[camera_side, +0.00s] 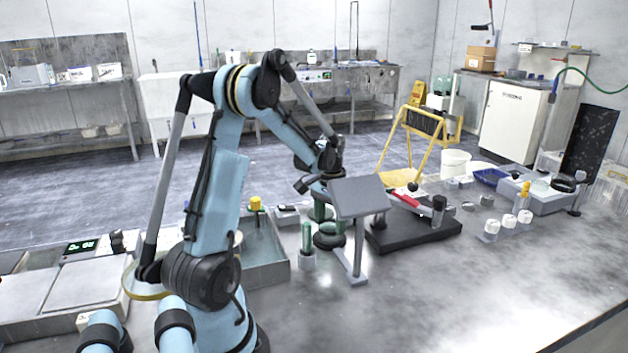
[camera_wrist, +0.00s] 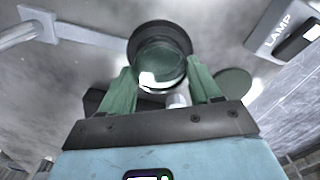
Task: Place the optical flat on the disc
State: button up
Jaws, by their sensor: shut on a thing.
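My gripper (camera_wrist: 160,68) shows its two green fingers on either side of a clear round glass piece, which I take as the optical flat (camera_wrist: 160,62), and is shut on it. A round black piece (camera_wrist: 160,33), likely the disc, shows just beyond the glass; I cannot tell whether they touch. In the side view my gripper (camera_side: 326,220) points down low over a dark round piece (camera_side: 329,241) on the bench. The glass cannot be made out clearly there, partly hidden by my fingers and the grey panel.
A grey tilted panel on a stand (camera_side: 358,197) stands close to the right of my gripper. A black slab (camera_side: 415,235) with a red-handled tool lies behind it. A green cylinder (camera_side: 306,238) and a grey tray (camera_side: 262,268) are at left. The right foreground bench is clear.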

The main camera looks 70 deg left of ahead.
aim_at(330, 224)
jog(key=shift+f, duration=0.15)
jog(key=o, duration=1.1)
jog(key=shift+o, duration=0.2)
notch_tip(330, 224, up, 12)
jog(key=shift+r, duration=0.2)
